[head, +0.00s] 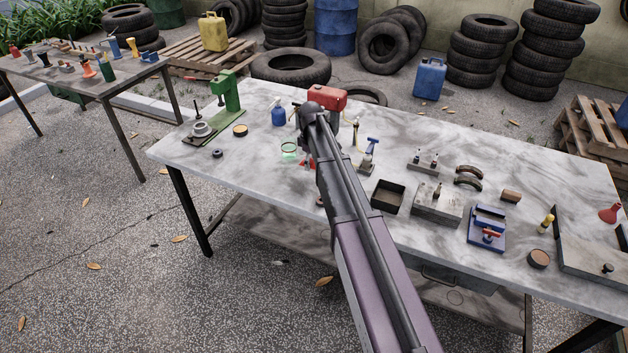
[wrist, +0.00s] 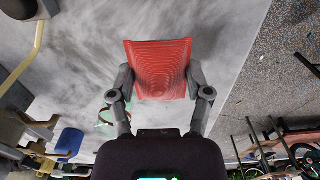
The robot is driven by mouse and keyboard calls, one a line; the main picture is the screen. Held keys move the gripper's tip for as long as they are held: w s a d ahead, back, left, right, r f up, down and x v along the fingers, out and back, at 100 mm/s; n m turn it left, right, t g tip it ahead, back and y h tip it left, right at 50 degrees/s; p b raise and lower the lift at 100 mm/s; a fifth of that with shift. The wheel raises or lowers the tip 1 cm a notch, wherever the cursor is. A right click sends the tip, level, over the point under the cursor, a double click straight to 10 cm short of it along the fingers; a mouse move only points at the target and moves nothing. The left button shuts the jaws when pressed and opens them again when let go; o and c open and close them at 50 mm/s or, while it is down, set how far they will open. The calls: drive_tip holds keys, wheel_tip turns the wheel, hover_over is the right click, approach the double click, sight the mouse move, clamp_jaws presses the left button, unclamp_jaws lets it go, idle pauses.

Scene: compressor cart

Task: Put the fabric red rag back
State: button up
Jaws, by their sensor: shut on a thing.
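The red rag (wrist: 158,68) is a red, ridged piece of fabric in the wrist view. My gripper (wrist: 162,85) is shut on it, with one finger at each side edge. The marble-topped table (wrist: 85,45) fills the background behind the rag. I cannot tell whether the rag touches it. In the head view my arm reaches over the table, and my gripper is mostly hidden behind the arm. A small bit of the red rag (head: 307,164) shows left of my arm. A round green-rimmed item (head: 289,151) lies just left of it.
A green press (head: 228,95), a blue bottle (head: 278,117) and a red compressor (head: 328,98) stand towards the back. A dark open tray (head: 388,197), a blue vise (head: 487,228) and a red funnel (head: 610,212) are to the right. The table's front left is mostly clear.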

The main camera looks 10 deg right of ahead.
sight(311, 181)
drive_tip(key=shift+f+b, duration=0.8)
drive_tip(key=shift+f, duration=0.4)
drive_tip(key=shift+f+b, duration=1.85)
drive_tip(key=shift+b, duration=0.05)
drive_tip(key=shift+f, duration=0.15)
drive_tip(key=o, duration=1)
drive_tip(key=shift+r, duration=0.25)
wheel_tip(311, 181, up, 12)
drive_tip(key=p, duration=1.2)
